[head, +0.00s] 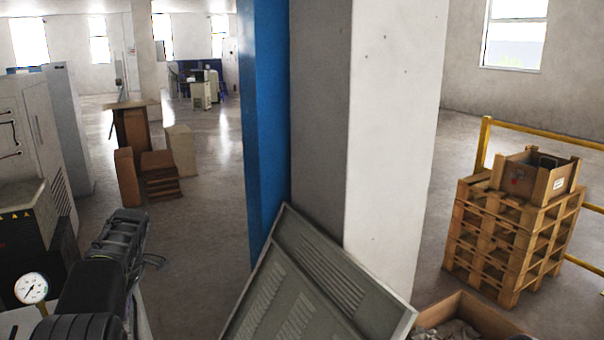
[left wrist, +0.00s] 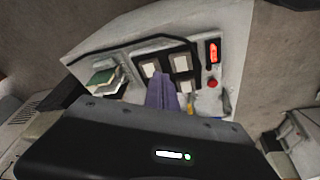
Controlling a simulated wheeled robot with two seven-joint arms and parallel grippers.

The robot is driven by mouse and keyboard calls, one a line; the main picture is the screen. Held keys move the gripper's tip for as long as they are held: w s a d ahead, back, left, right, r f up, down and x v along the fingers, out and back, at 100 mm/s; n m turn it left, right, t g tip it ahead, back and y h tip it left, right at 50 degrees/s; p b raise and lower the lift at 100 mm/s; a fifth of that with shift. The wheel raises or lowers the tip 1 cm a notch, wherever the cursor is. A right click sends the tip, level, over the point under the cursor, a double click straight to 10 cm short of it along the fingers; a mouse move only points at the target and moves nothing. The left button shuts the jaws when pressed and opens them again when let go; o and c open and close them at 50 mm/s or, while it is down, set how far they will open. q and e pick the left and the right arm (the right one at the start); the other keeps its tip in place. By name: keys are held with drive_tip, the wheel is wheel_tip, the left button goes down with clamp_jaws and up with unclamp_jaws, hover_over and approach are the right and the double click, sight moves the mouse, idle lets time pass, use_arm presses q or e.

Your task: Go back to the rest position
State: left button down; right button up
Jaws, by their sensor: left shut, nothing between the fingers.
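My left gripper (left wrist: 161,80) shows in the left wrist view as purple fingers closed together with nothing between them. A light worktop (left wrist: 135,42) lies beyond the fingers. On it are black frames with pale tiles (left wrist: 181,64), a stack with a green top (left wrist: 103,77), a red-lit display (left wrist: 213,51) and a red button (left wrist: 212,83). The fingers overlap the tile area in the picture; I cannot tell the height between them. In the head view my dark left arm is at the lower left, and its fingertips are not clear. My right gripper is not in view.
A white and blue pillar (head: 395,130) stands in front, with a grey vented panel (head: 300,285) leaning by it. Stacked pallets (head: 505,240) carry a box (head: 535,175) at right, near a yellow rail (head: 560,137). Grey cabinets (head: 65,120) stand at left. Open floor (head: 205,225) lies left of the pillar.

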use_arm(q)
drive_tip(key=w+d+f+m+t+h, duration=0.1)
drive_tip(key=w+d+f+m, duration=0.2)
drive_tip(key=f, duration=0.4)
drive_tip(key=w+d+f+m+t+h, duration=0.1)
drive_tip(key=d+f+m+t, duration=0.15)
drive_tip(key=f+m, duration=0.35)
drive_tip(key=s+d+f+m+h, duration=0.2)
drive_tip(key=s+d+f+m, duration=0.35)
drive_tip(key=d+f, duration=0.75)
drive_tip(key=s+d+f+g+h, duration=0.1)
drive_tip(key=s+d+f, duration=0.2)
drive_tip(key=s, duration=0.8)
drive_tip(key=s+d+f+m+g+h, duration=0.1)
drive_tip(key=s+d+f, duration=0.2)
drive_tip(key=s+d, duration=0.5)
drive_tip(key=s+d+f+g+h, duration=0.1)
drive_tip(key=s+d+f, duration=0.2)
drive_tip(key=s, duration=1)
drive_tip(key=d, duration=0.3)
drive_tip(key=shift+s+f+m+h, duration=0.25)
drive_tip(key=shift+s+m+h, duration=0.05)
drive_tip(key=shift+m+h, duration=0.1)
